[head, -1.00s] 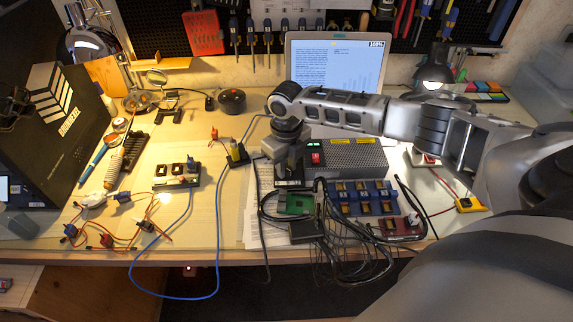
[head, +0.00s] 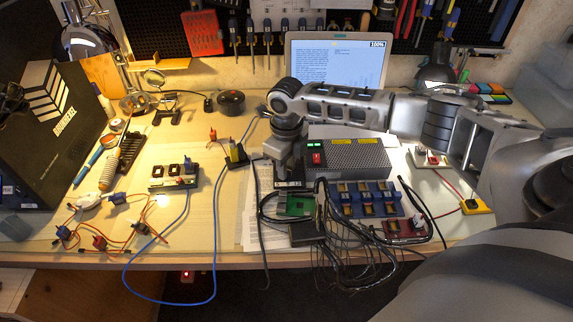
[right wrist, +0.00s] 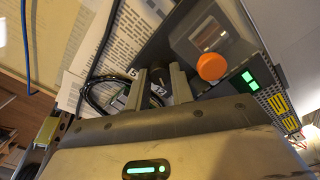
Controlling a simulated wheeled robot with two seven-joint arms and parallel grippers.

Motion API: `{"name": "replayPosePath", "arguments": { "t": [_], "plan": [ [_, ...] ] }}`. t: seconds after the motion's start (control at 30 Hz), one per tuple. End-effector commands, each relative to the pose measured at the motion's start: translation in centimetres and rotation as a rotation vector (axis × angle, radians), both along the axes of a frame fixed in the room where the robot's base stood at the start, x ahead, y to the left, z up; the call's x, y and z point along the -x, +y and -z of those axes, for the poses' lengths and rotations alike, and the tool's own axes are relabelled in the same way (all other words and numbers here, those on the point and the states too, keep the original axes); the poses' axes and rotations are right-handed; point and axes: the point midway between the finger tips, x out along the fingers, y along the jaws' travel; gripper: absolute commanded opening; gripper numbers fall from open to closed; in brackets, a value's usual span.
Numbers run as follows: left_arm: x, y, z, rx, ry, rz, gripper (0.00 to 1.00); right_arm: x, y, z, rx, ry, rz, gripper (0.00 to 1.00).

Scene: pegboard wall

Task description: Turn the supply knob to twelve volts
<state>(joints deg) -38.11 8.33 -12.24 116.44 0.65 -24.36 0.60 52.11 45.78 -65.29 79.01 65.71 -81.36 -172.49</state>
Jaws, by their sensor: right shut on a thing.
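The supply (head: 358,157) is a grey perforated metal box with a red switch, standing on the bench in front of the laptop. My right gripper (head: 288,178) points down at its left end in the head view. In the right wrist view my right gripper (right wrist: 160,80) is shut on the dark supply knob (right wrist: 158,91). The fingers stand on either side of the knob and hide much of it. A small "5" label shows beside the left finger. I cannot read the knob's setting clearly. My left gripper is not in view.
A green circuit board (head: 295,205) and a dense bundle of black cables lie in front of the gripper. A blue terminal module (head: 368,200) is to the right.

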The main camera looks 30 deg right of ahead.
Motion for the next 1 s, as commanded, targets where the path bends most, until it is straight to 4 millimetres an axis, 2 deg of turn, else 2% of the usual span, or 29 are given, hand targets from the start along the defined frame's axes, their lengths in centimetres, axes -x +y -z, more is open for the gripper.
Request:
{"name": "replayPosePath", "arguments": {
  "t": [0.03,0.07,0.37,0.47,0.57,1.0],
  "plan": [
    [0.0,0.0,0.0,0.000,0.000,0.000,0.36,0.0,0.0,-0.1,0.000,0.001,-0.001,0.26],
    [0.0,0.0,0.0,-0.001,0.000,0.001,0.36,0.0,0.0,-0.1,0.000,0.001,0.000,0.32],
    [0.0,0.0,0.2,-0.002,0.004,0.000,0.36,0.0,0.0,-0.1,0.000,-0.001,0.001,0.32],
    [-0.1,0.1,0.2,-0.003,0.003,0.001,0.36,-0.1,0.0,-0.8,0.000,-0.003,0.001,0.32],
    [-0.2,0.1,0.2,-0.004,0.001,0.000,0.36,-0.1,-0.1,-2.2,0.000,-0.004,0.000,0.32],
    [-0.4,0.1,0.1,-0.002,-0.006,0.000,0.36,-0.1,0.0,-12.5,-0.001,-0.004,0.000,0.32]
  ]
}}
